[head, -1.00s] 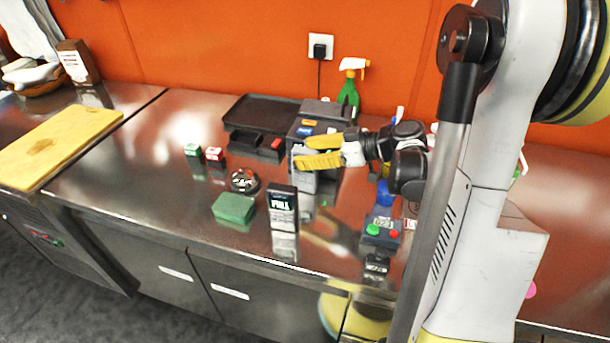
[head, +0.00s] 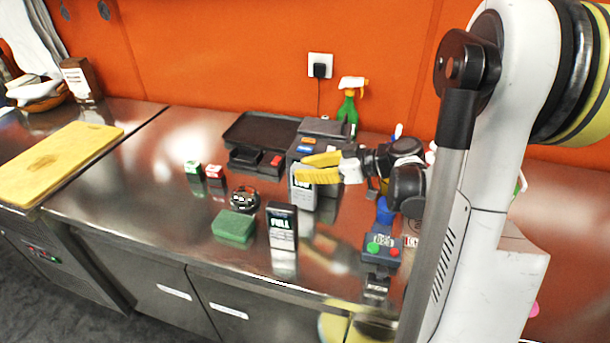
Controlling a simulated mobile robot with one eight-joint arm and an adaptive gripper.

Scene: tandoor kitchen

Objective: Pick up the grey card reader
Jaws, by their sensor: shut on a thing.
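My gripper (head: 305,168), with yellow fingers, comes in from the right over the steel counter. It is shut on the grey card reader (head: 303,195), a small upright device with a pale face. The fingers cover the upper part of the card reader. I cannot tell whether its base touches the counter.
A black device marked FULL (head: 282,226) stands in front, beside a green sponge (head: 234,227) and a round black item (head: 244,199). Behind are a black tray (head: 262,130) and a spray bottle (head: 349,103). A box with coloured buttons (head: 383,247) is at right.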

